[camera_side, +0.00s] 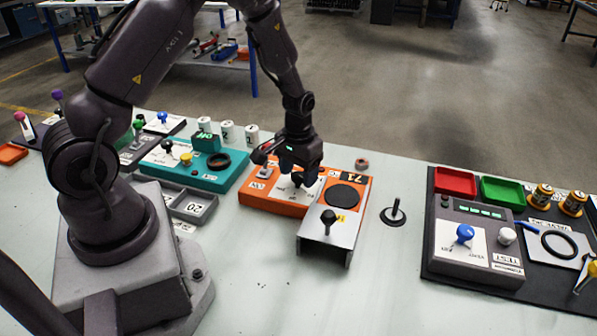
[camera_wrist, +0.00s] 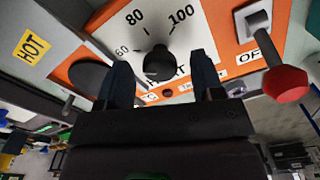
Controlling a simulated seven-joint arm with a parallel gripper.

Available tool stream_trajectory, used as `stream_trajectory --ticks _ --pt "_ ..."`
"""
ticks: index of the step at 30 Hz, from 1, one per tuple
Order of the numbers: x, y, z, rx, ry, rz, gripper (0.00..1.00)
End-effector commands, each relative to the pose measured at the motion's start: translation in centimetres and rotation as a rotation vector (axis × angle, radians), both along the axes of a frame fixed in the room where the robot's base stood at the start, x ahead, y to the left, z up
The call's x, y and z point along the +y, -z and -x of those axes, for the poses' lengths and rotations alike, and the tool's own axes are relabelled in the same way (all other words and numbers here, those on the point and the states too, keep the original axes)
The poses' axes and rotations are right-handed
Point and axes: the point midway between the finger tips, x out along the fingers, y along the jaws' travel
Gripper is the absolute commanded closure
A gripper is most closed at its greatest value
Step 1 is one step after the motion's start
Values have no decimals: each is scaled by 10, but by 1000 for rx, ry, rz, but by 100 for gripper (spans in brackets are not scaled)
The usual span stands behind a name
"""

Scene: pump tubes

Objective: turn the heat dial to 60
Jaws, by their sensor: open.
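The orange heater box (camera_side: 270,200) sits mid-table in the side view. Its dial is a black knob (camera_wrist: 158,63) on a white plate (camera_wrist: 190,32), with the marks 60, 80 and 100 readable in the wrist view. I cannot tell which mark the dial points to. My gripper (camera_side: 300,186) is low over the box. In the wrist view my gripper (camera_wrist: 162,62) is open, with one finger on each side of the knob. Whether the fingers touch it is unclear. In the side view my gripper mostly hides the dial.
A round black plate (camera_side: 343,197) is on the box, beside a metal stand with a black knob (camera_side: 328,218). A red-tipped lever (camera_wrist: 290,83) is near the OFF label. A teal box (camera_side: 195,168) is left; a dark test station (camera_side: 478,245) is right.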

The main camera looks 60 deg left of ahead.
Motion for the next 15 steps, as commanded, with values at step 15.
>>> stream_trajectory --ticks 15 --pt "0 -101 -1 -6 0 -1 39"
